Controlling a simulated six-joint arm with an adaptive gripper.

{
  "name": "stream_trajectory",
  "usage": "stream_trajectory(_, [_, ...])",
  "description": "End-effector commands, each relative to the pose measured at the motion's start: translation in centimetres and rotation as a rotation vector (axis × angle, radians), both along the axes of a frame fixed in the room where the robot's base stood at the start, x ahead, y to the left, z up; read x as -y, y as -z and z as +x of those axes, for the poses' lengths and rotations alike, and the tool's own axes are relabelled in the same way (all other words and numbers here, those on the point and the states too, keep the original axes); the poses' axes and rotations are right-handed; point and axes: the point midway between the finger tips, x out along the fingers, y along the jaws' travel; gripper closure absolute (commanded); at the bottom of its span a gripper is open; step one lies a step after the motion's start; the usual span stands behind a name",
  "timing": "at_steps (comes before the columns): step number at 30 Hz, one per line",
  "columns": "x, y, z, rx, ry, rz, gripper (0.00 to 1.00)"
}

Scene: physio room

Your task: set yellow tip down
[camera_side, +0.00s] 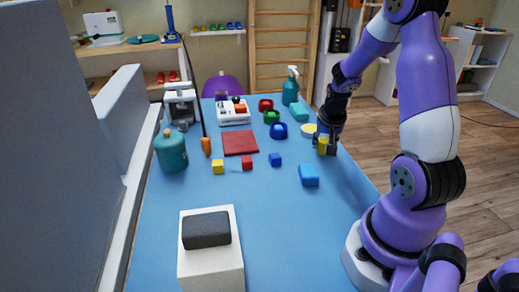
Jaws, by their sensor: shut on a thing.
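My gripper (326,150) is at the right side of the blue table, pointing down. It is shut on a small yellow piece, the yellow tip (322,144), which shows between the dark fingers. The tip is low over the table; I cannot tell whether its lower end touches the surface. A pale yellow round thing (308,130) lies just behind and to the left of the gripper, partly hidden by it.
Blue table (270,215) is clear at front centre. A red square (240,142), a yellow cube (218,167), a red cube (247,163), blue blocks (309,175), coloured cups (279,131), a spray bottle (290,88) and a white box (212,265) stand around.

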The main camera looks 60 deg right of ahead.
Motion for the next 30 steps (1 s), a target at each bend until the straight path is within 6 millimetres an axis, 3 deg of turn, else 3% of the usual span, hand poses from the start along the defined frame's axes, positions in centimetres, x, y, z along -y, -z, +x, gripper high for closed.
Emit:
stream_trajectory(9, [0.0,0.3,0.0,0.0,0.0,0.0,0.86])
stream_trajectory(10, [0.0,0.3,0.0,0.0,0.0,0.001,0.53])
stream_trajectory(12, [0.0,0.3,0.0,0.0,0.0,0.0,0.28])
stream_trajectory(23, [0.0,0.1,0.0,0.0,0.0,-0.001,0.28])
stream_trajectory(30, [-0.8,-2.4,-0.3,0.005,-0.001,-0.005,0.28])
